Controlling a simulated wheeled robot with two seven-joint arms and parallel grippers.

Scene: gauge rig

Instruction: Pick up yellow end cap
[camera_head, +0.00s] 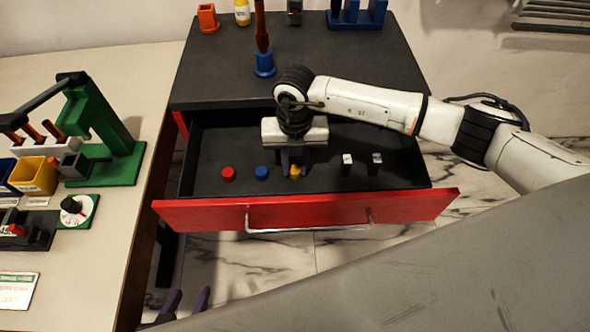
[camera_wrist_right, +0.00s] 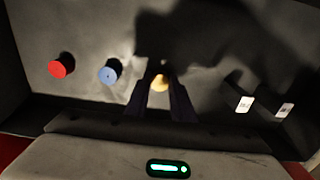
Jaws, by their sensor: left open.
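The yellow end cap (camera_head: 295,172) stands on the floor of the open drawer, to the right of a blue cap. It also shows between my right gripper's fingers in the right wrist view (camera_wrist_right: 160,83). My right gripper (camera_head: 295,165) points down over the yellow cap, one dark finger on each side of it. The fingers hide part of the cap, and I cannot tell whether they touch it. My left gripper (camera_head: 187,300) is open and empty at the bottom left, low in front of the drawer.
A red cap (camera_head: 228,174) and the blue cap (camera_head: 262,173) stand left of the yellow one. Two dark pieces with white tops (camera_head: 347,160) stand to its right. The red drawer front (camera_head: 310,209) and side walls surround them. A green stand (camera_head: 105,130) is on the left table.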

